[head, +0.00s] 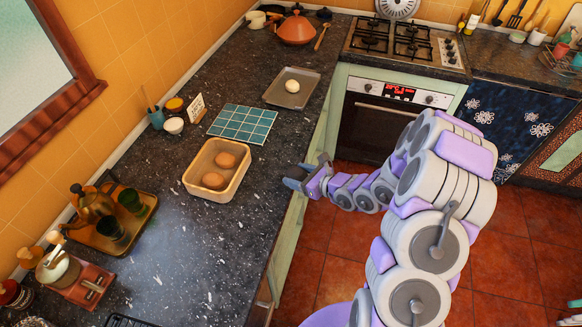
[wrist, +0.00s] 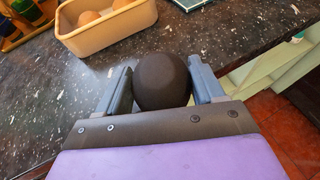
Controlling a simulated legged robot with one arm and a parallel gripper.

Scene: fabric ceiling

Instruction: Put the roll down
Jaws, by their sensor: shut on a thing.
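My gripper (head: 306,180) is over the counter's front edge, right of the beige basket. In the wrist view, a dark, nearly black round roll (wrist: 162,82) sits between the two blue fingers of my gripper (wrist: 160,88), which are shut on it. In the head view I cannot make out the held roll. The beige basket (head: 203,193) holds two brown rolls (head: 226,159) and stands on the counter; it also shows at the top of the wrist view (wrist: 100,42). A pale roll (head: 292,86) lies on a grey tray (head: 274,97) further back.
A blue tiled board (head: 243,124) lies between basket and tray. A wooden tray (head: 143,216) with a kettle (head: 92,206) and green cups stands left. The dark speckled counter (head: 215,245) is clear in front of the basket. The stove (head: 405,45) is at the back.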

